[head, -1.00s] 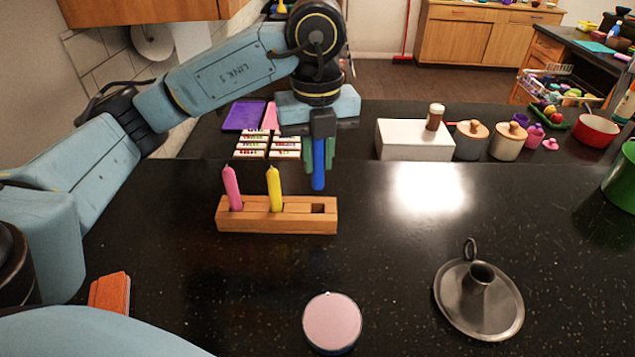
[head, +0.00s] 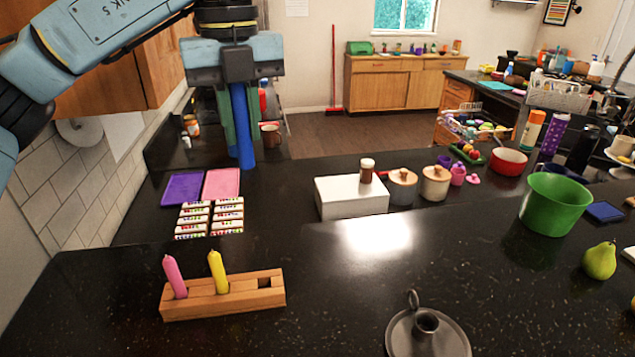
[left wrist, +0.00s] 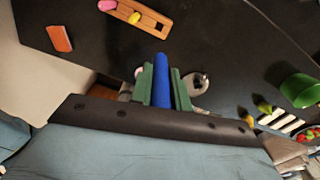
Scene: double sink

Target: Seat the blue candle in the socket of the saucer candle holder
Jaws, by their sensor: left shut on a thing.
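My left gripper (head: 238,135) is shut on the blue candle (head: 243,128), which hangs upright below it, high above the counter. The candle also shows between the green fingers in the left wrist view (left wrist: 162,92). The saucer candle holder (head: 426,336) is grey metal with a ring handle and a central socket. It stands at the bottom of the head view, right of the gripper and cut off by the frame edge. My right gripper is not in view.
A wooden rack (head: 222,297) holds a pink candle (head: 174,277) and a yellow candle (head: 218,272); its right slot is empty. A white box (head: 351,197), a green bucket (head: 553,204) and a pear (head: 600,260) stand farther right. The counter between rack and holder is clear.

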